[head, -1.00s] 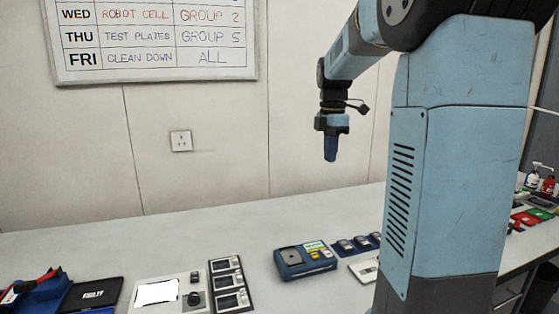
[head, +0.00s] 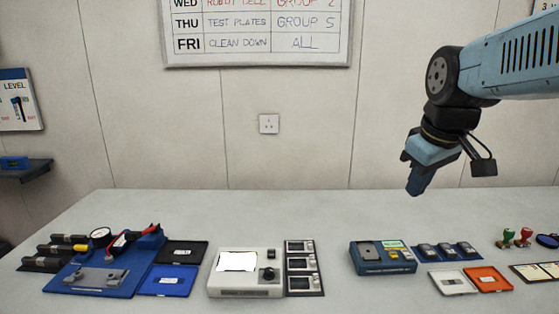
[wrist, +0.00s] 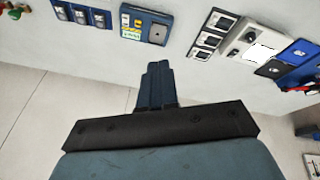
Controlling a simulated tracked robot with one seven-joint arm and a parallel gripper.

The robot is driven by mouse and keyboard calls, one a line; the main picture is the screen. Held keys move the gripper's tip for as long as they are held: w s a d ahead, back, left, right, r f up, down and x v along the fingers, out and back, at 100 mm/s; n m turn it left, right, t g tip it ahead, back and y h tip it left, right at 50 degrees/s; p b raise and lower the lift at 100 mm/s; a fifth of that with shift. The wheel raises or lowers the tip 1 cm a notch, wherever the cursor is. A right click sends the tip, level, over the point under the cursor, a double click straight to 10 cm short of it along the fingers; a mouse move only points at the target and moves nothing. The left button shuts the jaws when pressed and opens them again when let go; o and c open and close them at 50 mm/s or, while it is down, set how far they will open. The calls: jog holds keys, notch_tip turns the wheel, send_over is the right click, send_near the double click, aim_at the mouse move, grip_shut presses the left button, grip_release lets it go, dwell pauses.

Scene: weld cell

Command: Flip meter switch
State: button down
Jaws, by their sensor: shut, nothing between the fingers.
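A pale grey box meter (head: 240,289) with a blank white screen stands on the bench, left of centre in the head view. It carries a small black switch (head: 271,254) at its upper right and a black round knob (head: 268,273) below; the switch position is too small to tell. The box also shows at upper right in the wrist view (wrist: 241,45). My gripper (head: 414,191) is shut and empty, pointing down in the air above and right of the box. Its closed fingers (wrist: 156,68) show in the wrist view, apart from everything.
A dark panel (head: 304,270) of several small displays adjoins the meter's right side. A blue device (head: 383,258) with yellow buttons stands further right, beside blue holders (head: 447,251). A blue fixture (head: 95,278) and trays (head: 168,281) lie left. The bench behind them (head: 270,210) is clear.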

jog(key=s+a+f+m+t, duration=0.1)
jog(key=s+a+f+m, duration=0.1)
jog(key=s+f+m, duration=0.1)
jog(key=shift+s+m, duration=0.7)
jog(key=shift+s, duration=0.5)
jog(key=c, duration=1.8)
grip_release()
jog(key=shift+s+a+f, duration=0.1)
jog(key=shift+s+a, duration=0.05)
jog(key=shift+s, duration=0.05)
jog(key=o, duration=0.3)
jog(key=shift+f+m, duration=0.1)
jog(key=shift+m, duration=0.2)
jog(key=shift+o, duration=1.3)
jog(key=shift+w, duration=0.35)
jog(key=g, duration=0.5)
send_over(405, 251)
notch_tip(405, 251, down, 11)
notch_tip(405, 251, down, 14)
jog(key=shift+r, duration=0.25)
